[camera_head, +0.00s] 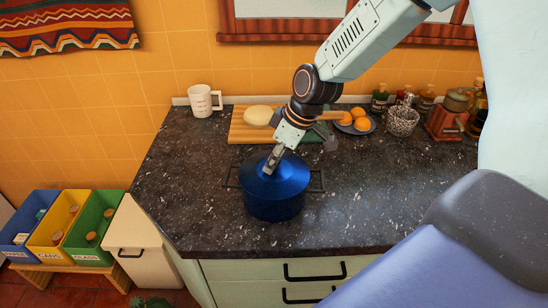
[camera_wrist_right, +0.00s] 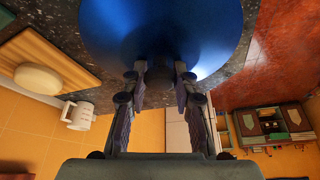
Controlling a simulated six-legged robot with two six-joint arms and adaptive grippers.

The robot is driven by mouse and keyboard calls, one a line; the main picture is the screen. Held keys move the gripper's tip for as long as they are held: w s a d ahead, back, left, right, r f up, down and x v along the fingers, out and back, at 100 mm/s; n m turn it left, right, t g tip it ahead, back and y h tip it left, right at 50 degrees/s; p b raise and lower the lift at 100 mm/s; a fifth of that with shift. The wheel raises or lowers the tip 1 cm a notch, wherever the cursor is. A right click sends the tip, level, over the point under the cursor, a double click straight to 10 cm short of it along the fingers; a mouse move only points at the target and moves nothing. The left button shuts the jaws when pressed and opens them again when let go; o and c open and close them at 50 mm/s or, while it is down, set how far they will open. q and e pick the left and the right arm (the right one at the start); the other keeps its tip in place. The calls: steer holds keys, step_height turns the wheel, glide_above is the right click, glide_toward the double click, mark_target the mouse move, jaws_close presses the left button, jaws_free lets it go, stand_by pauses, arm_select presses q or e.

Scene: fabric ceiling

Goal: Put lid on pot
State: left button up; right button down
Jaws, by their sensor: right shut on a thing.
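A blue pot (camera_head: 275,207) stands on the dark speckled counter, with a dark handle on each side. The blue domed lid (camera_head: 285,178) is over the pot's mouth and looks level and roughly centred. I cannot tell whether it touches the rim all round. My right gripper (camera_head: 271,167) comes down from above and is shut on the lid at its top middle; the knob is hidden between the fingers. In the right wrist view the lid (camera_wrist_right: 165,30) fills the top, with both fingers of the gripper (camera_wrist_right: 160,77) at it. My left gripper is not in view.
Behind the pot are a cutting board (camera_head: 240,132) with a pale round item (camera_head: 258,115), a white mug (camera_head: 204,101) and a plate of oranges (camera_head: 361,123). The counter (camera_head: 390,190) right of the pot is clear.

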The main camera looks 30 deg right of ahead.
steer(key=shift+w+d+f, duration=0.1)
steer(key=shift+w+f, duration=0.1)
steer(key=c, duration=1.2)
jaws_free()
steer(key=shift+s+r, duration=0.15)
steer(key=shift+s, duration=0.05)
steer(key=shift+o, duration=1.1)
steer(key=shift+w, duration=0.15)
steer(key=o, duration=0.5)
steer(key=shift+c, duration=0.2)
steer(key=shift+o, duration=0.6)
